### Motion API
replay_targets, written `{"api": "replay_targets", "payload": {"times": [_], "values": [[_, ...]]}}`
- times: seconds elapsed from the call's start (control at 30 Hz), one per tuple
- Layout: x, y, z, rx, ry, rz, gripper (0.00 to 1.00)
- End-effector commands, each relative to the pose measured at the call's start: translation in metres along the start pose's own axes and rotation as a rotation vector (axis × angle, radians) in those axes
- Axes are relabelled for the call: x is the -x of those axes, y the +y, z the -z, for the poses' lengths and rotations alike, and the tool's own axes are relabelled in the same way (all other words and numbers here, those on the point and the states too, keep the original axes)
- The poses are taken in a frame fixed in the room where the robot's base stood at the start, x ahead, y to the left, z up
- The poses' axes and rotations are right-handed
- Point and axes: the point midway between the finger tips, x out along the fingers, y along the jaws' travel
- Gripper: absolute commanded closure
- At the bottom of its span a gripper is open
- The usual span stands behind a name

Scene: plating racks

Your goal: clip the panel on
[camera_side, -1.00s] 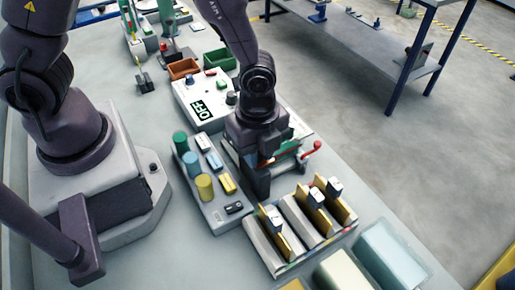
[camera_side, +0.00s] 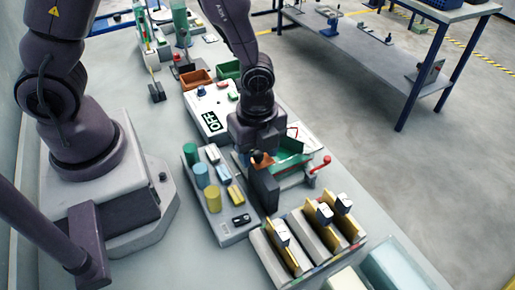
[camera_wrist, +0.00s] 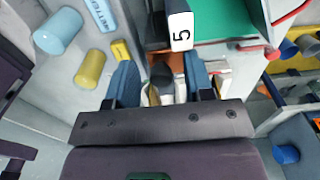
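A green panel (camera_side: 289,147) sits in a grey fixture with a red-tipped handle (camera_side: 322,163). The panel also shows at the top of the wrist view (camera_wrist: 222,18). My gripper (camera_side: 262,168) is just beside the panel's near-left side and hides part of it. In the wrist view my gripper (camera_wrist: 161,84) has its two blue fingers apart. A dark round knob (camera_wrist: 161,76) shows between them, touching neither finger. A dark piece with a white tag reading 5 (camera_wrist: 180,31) stands just beyond the fingers, by the panel's edge. Whether it touches the panel I cannot tell.
A rack (camera_side: 279,258) with yellow panels and white-tagged dark clips stands in front. A grey tray (camera_side: 225,232) with coloured cylinders and small blocks lies left of the fixture. A white box marked OFF (camera_side: 202,105) and orange (camera_side: 198,80) and green bins are behind.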

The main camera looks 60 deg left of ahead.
Motion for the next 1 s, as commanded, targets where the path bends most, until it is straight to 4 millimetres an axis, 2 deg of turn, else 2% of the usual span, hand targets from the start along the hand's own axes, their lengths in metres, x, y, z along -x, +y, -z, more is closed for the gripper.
{"api": "replay_targets", "payload": {"times": [0.17, 0.27, 0.7, 0.83, 1.0], "values": [[0.006, -0.001, 0.001, -0.001, 0.002, 0.002, 0.52], [0.018, -0.001, 0.001, 0.0, 0.003, 0.005, 0.52], [0.108, -0.001, 0.0, 0.001, 0.001, 0.007, 0.52], [0.123, -0.001, 0.0, 0.001, 0.001, 0.003, 0.52], [0.13, 0.0, 0.0, 0.0, 0.001, 0.001, 0.52]]}}
